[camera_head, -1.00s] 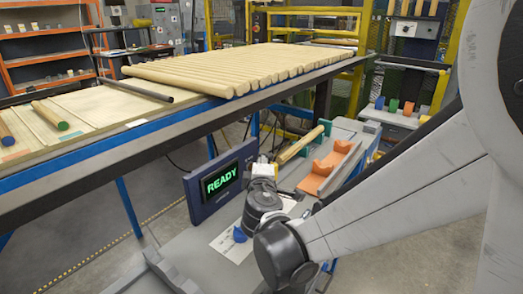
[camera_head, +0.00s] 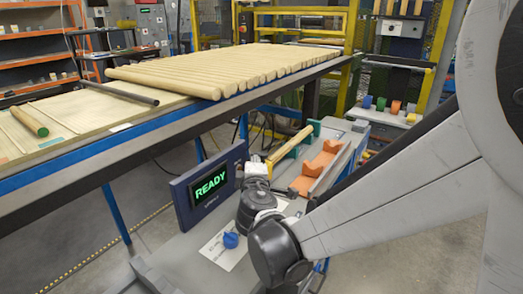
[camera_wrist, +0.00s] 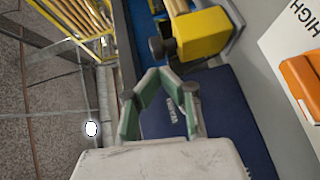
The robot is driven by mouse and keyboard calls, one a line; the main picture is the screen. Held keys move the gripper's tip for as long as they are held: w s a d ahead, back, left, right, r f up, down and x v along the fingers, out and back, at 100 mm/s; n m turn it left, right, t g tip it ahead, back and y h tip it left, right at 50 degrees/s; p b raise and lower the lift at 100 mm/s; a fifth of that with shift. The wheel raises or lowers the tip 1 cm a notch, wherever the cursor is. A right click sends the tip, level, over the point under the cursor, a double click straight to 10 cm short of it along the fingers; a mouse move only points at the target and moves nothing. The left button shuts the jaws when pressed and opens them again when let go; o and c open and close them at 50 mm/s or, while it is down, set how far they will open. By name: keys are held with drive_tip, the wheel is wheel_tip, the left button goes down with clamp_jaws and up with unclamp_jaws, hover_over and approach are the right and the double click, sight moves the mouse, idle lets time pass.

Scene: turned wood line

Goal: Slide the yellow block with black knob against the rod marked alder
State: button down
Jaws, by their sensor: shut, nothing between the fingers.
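The yellow block (camera_wrist: 203,33) shows at the top of the wrist view, with its black knob (camera_wrist: 163,47) on its left side. My gripper (camera_wrist: 158,74) is shut and empty, its green-padded fingers meeting just below the knob in the picture. I cannot tell whether they touch it. In the head view my wrist hides most of the area around the block. A pale rod (camera_head: 292,144) lies in the grey fixture beside orange V-shaped rests (camera_head: 316,170). No alder marking is readable.
A blue display panel (camera_head: 182,205) reading READY stands close left of my wrist. A blue knob (camera_head: 231,240) sits on a white sheet in front. A long table (camera_head: 120,150) carries a row of pale rods (camera_head: 225,68) and a green-ended rod (camera_head: 30,122). A label reads HIGH (camera_wrist: 303,15).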

drive_tip(key=shift+s+a+r, duration=0.15)
drive_tip(key=shift+s+a, duration=0.4)
drive_tip(key=shift+s, duration=0.05)
drive_tip(key=shift+s+a+r, duration=0.15)
drive_tip(key=shift+s+a, duration=0.35)
drive_tip(key=shift+s, duration=0.1)
drive_tip(key=s+d+r+p, duration=0.1)
drive_tip(key=s+p, duration=0.1)
drive_tip(key=s, duration=0.7)
drive_tip(key=shift+s, duration=0.4)
drive_tip(key=shift+w, duration=0.1)
